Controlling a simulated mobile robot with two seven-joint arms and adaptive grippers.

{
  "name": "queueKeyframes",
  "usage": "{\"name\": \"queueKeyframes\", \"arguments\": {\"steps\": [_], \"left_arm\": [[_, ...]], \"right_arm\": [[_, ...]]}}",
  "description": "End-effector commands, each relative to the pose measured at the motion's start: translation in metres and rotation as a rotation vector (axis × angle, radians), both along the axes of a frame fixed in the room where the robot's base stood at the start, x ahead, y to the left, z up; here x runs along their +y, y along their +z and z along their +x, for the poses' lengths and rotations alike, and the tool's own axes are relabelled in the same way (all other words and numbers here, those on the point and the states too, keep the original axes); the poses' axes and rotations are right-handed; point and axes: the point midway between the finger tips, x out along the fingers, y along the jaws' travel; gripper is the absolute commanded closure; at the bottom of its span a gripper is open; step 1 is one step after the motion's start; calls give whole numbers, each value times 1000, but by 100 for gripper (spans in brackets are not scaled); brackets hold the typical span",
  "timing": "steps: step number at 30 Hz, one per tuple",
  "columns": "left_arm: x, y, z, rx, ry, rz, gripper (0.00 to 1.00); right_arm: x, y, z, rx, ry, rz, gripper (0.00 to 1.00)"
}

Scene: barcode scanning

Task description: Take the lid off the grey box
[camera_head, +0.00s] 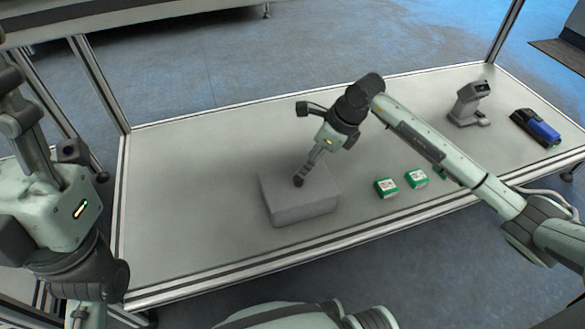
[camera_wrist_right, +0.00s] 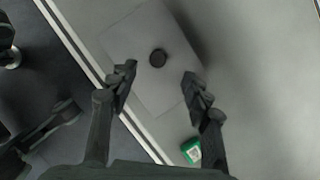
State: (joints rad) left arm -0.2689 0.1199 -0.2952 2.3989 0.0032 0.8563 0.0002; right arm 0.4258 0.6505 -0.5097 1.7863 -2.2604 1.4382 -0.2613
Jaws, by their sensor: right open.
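The grey box (camera_head: 300,211) stands on the table, left of the small packages. Its flat grey lid (camera_wrist_right: 166,88) is on top, with a round dark knob (camera_wrist_right: 158,57) in the middle. My right gripper (camera_head: 299,181) is over the box top and hides the knob in the head view. In the right wrist view my right gripper (camera_wrist_right: 159,76) is open, with one finger to each side of the knob and nothing between them. My left gripper (camera_head: 85,316) is at the bottom left, off the table, cut off by the picture edge.
Green-and-white packages (camera_head: 386,187) lie right of the box; one is partly hidden by my right arm. A grey scanner (camera_head: 468,103) and a blue-and-black device (camera_head: 537,128) are at the far right. The table (camera_head: 185,190) is clear left of the box.

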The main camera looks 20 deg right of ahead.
Motion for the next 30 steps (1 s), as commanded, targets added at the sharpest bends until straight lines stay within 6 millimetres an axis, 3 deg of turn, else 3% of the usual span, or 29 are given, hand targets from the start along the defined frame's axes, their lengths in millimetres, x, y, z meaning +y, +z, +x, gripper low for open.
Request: {"name": "queueKeyframes", "arguments": {"steps": [11,19,27,30], "left_arm": [[-1,-4,-3,-10,-4,14,60],[-3,-1,1,-50,-1,37,60],[-5,5,1,-69,-1,55,60],[-5,5,1,-69,-1,54,60]], "right_arm": [[9,-34,7,3,1,3,51],[19,-71,14,4,-1,5,51],[19,-74,16,1,1,2,51],[19,-74,16,1,1,2,63]]}}
